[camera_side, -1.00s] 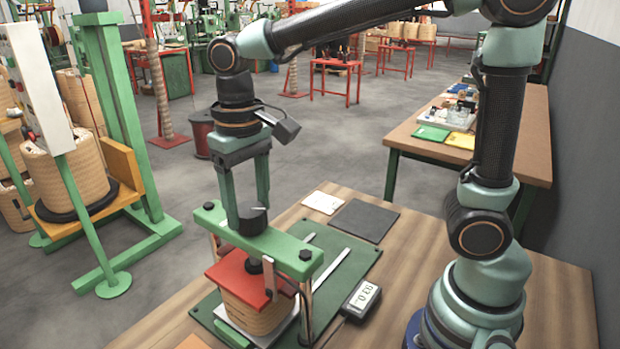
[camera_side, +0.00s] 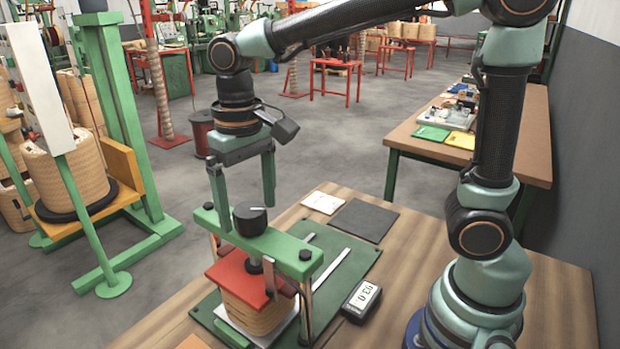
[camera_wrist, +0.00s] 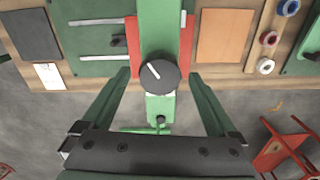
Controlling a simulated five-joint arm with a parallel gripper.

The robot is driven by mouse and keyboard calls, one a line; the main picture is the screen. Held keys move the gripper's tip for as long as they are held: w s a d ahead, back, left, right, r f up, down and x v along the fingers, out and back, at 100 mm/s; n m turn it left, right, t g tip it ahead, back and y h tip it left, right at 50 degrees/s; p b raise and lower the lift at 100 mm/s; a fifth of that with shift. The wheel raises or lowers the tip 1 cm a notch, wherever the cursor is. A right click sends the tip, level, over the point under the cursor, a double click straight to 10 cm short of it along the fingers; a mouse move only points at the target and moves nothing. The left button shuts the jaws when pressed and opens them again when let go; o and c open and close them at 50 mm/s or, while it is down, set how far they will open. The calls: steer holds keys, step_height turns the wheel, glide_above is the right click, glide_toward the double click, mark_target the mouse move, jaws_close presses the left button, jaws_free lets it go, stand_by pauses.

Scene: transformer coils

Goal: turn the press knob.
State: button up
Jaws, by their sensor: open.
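The press knob (camera_side: 250,222) is a round black knob with a white mark, on top of the green press crossbar (camera_side: 284,250). In the wrist view the knob (camera_wrist: 158,73) lies between my two fingers, with gaps on both sides, and its mark slants toward the upper left. My gripper (camera_side: 246,218) is open, with its green fingers pointing down. The fingertips (camera_wrist: 160,75) look apart from the knob; their exact height against it is hard to tell. Below the crossbar, a red press plate (camera_side: 238,277) sits on a tan wound coil (camera_side: 256,313).
A dark pad (camera_side: 363,221) and a white card (camera_side: 322,202) lie behind. In the wrist view an orange-brown sheet (camera_wrist: 225,36) and several ringed spools (camera_wrist: 268,39) lie to the right.

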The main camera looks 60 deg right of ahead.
mark_target(253, 207)
step_height(253, 207, up, 12)
stand_by(0.5)
steer(key=s+d+f+n+t, duration=0.1)
steer(key=s+d+f+t, duration=0.4)
steer(key=d+f, duration=0.5)
steer(key=shift+d+f+t, duration=0.25)
steer(key=shift+d+t, duration=0.05)
steer(key=shift+d, duration=0.45)
steer(key=shift+r, duration=0.1)
